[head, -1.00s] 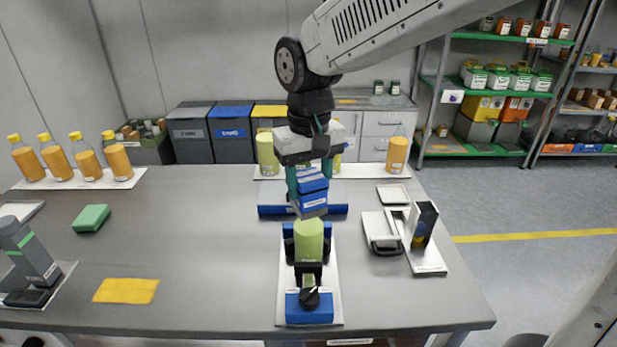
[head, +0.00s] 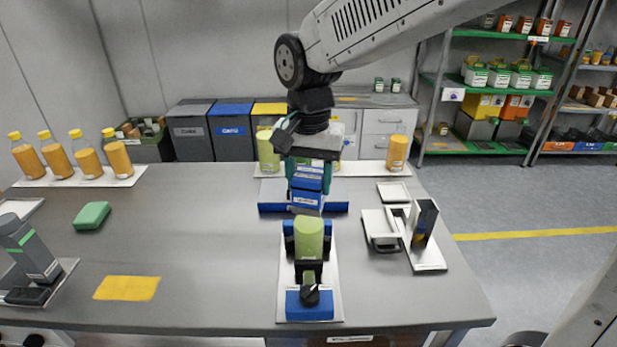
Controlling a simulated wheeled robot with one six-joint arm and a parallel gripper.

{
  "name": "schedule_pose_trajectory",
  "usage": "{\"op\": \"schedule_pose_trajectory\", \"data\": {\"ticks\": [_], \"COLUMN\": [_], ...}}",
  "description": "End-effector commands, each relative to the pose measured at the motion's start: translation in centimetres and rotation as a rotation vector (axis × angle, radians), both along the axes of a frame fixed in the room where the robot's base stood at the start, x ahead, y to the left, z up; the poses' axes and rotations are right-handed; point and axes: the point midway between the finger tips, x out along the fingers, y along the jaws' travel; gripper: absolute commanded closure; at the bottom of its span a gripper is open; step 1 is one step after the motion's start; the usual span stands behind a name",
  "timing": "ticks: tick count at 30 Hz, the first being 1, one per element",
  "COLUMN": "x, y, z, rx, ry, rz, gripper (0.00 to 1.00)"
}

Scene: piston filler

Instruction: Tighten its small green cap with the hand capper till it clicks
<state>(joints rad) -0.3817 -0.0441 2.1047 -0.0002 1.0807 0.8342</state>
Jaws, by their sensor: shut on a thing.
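My gripper (head: 308,182) has teal fingers and is shut on a blue tool with a pale label, which looks like the hand capper (head: 307,200). The tool hangs about upright just behind and above a yellow-green bottle (head: 309,240) in the picture. Whether the two touch cannot be told. The bottle sits between blue jaws of a black and blue holder (head: 309,306) on a white plate at the table's front middle. No green cap can be made out; the bottle's upper end is near the tool.
A blue bar (head: 270,208) lies behind the holder. White and black equipment (head: 424,225) stands to the right. A green sponge (head: 92,215), a yellow cloth (head: 127,288) and a grey device (head: 28,250) are at left. Orange bottles (head: 88,158) stand at the back left.

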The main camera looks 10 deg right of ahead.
Motion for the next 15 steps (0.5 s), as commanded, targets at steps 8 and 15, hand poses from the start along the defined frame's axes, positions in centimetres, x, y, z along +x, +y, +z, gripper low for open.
{"op": "schedule_pose_trajectory", "data": {"ticks": [8, 15], "x": [0.03, 0.05], "y": [0.01, 0.05], "z": [0.02, 0.02], "rx": [0.0, 0.0], "ry": [0.0, 0.0], "rz": [-0.169, -0.529], "gripper": [0.83, 0.83]}}
